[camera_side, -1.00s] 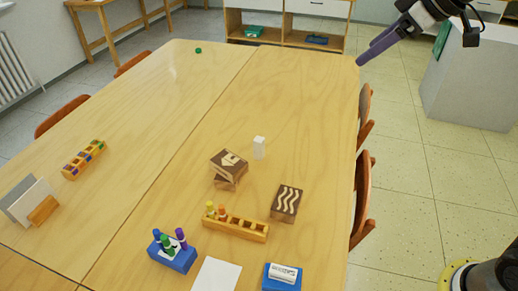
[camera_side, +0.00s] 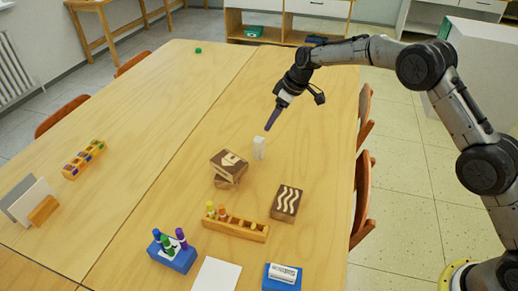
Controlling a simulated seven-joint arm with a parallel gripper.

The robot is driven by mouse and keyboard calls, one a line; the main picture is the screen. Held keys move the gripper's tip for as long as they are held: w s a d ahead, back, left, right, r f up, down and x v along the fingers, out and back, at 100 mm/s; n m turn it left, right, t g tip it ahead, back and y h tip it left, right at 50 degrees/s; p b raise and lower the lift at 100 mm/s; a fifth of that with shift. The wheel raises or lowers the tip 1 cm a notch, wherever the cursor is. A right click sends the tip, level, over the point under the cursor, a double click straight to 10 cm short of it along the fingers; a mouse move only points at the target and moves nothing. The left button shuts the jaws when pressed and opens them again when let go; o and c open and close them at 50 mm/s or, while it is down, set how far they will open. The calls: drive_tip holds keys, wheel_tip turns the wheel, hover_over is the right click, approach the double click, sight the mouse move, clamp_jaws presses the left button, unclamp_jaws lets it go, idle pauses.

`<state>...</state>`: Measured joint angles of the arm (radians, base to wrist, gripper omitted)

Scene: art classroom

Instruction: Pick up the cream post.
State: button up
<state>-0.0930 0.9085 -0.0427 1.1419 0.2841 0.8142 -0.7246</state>
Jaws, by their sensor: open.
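The cream post (camera_side: 259,148) is a small pale upright block standing on the wooden table. It is just right of the stacked brown blocks. My gripper (camera_side: 270,127) is above the table, up and slightly right of the post, pointing down and to the left. Its fingers look purple-grey and overlap each other in this view. The jaws are open and nothing shows between them. The gripper appears apart from the post.
Stacked patterned blocks (camera_side: 229,166) stand left of the post. A block with wavy lines (camera_side: 286,203), a wooden peg rack (camera_side: 236,227), a blue marker holder (camera_side: 173,254) and a blue box (camera_side: 282,277) are nearer.

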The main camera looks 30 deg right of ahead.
sight(261, 140)
drive_tip(key=x, duration=1.3)
drive_tip(key=shift+w+f, duration=0.1)
drive_tip(key=shift+f, duration=0.3)
drive_tip(key=shift+c, duration=0.3)
drive_tip(key=shift+r, duration=0.1)
clamp_jaws()
